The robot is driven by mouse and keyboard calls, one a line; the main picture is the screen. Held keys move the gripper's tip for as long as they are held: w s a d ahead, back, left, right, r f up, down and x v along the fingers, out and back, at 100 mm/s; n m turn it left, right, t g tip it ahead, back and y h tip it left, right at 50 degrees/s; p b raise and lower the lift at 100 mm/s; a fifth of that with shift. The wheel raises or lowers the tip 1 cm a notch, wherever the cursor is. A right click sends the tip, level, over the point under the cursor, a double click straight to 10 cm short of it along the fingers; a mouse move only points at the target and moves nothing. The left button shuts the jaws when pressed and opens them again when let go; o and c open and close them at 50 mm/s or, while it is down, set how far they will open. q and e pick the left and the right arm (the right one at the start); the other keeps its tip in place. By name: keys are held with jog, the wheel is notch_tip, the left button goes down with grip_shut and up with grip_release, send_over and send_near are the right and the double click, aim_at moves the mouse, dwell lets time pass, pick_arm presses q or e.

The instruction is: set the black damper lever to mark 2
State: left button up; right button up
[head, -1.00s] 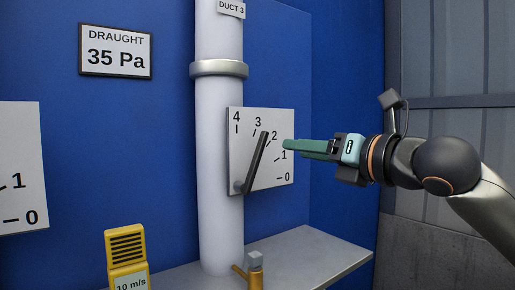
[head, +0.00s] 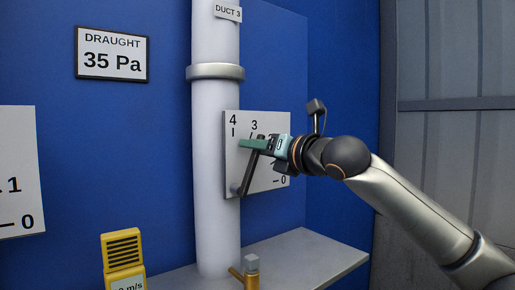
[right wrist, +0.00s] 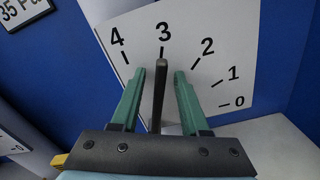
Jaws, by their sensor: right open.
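The black damper lever (head: 248,172) is on the white scale plate (head: 230,160) on the duct, pivoting near the plate's lower left. It leans up and right; its upper end is between marks 3 and 2 in the head view, partly covered by my gripper. In the right wrist view the lever (right wrist: 158,100) appears almost under mark 3. My right gripper (head: 245,143) is open, with its green fingers either side of the lever and gaps showing on both sides. Mark 2 (right wrist: 207,47) is right of the fingers; in the head view my gripper mostly hides it. My left gripper is not in view.
The white duct (head: 215,170) runs vertically just left of the plate. A grey shelf (head: 310,255) lies below, with a brass valve-like fitting (head: 250,275) by the duct. A yellow meter (head: 122,250) stands at lower left. Space right of the plate holds only my arm.

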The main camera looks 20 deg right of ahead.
jog(key=shift+c, duration=0.2)
grip_shut()
dwell(1.1)
